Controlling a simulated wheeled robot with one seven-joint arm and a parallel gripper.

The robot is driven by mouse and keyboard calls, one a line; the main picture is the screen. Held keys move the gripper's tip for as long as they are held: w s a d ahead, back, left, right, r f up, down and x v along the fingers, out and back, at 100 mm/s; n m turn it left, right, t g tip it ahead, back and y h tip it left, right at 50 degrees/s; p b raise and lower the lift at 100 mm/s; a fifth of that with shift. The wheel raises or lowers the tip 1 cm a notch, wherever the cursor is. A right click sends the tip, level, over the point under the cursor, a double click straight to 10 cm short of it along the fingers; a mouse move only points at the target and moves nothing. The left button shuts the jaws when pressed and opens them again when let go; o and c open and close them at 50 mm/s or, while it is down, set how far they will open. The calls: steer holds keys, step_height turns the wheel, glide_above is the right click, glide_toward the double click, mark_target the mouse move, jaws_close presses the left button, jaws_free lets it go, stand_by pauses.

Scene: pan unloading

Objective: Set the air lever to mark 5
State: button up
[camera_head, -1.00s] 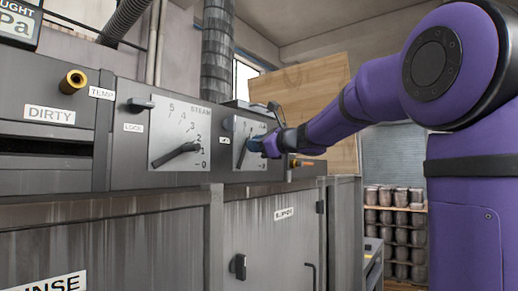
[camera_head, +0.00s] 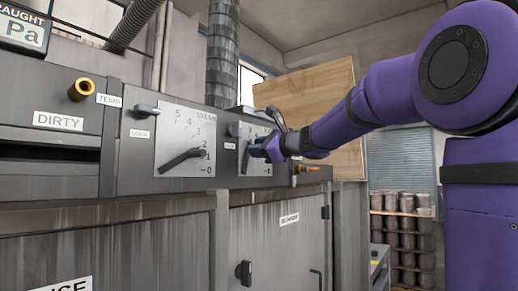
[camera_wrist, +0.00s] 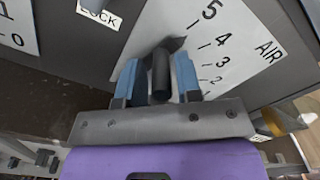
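The AIR dial plate (camera_wrist: 235,55) shows marks up to 5 in the wrist view. The dark air lever (camera_wrist: 161,75) has a round handle standing up between my gripper's blue fingers, with a visible gap on each side. Its pointer tip lies near the upper marks, around 4 to 5; the exact reading is unclear. My gripper (camera_wrist: 159,77) is open around the handle. In the head view, my gripper (camera_head: 262,148) reaches in from the right and covers part of the air dial plate (camera_head: 256,165).
A STEAM dial (camera_head: 190,150) with its own lever sits left of the air dial. Small knobs labelled LOCK (camera_wrist: 98,13) are beside the dials. A brass fitting (camera_head: 82,89) sticks out at the left. Cabinet doors (camera_head: 275,245) are below.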

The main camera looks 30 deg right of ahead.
steer(key=shift+o, duration=0.6)
steer(key=v, duration=1)
steer(key=shift+s, duration=0.4)
steer(key=shift+d, duration=0.1)
